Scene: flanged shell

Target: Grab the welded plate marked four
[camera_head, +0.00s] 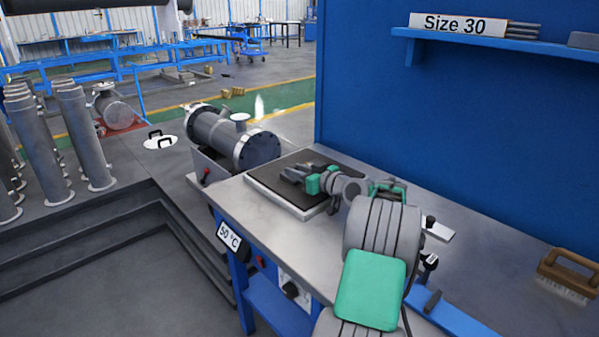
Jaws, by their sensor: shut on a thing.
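My gripper (292,174) is at the end of my grey and green arm, low over a dark mat (331,162) in a pale tray-like frame on the workbench. It is shut on a small grey metal piece that blends with the fingers. I cannot read any mark on this piece, so I cannot tell whether it is the plate marked four. My arm hides part of the mat's right side.
A flanged shell (225,136) lies left of the mat. A wooden brush (568,272) lies at the bench's right. A blue wall panel (450,130) with a shelf (505,44) labelled "Size 30" stands behind.

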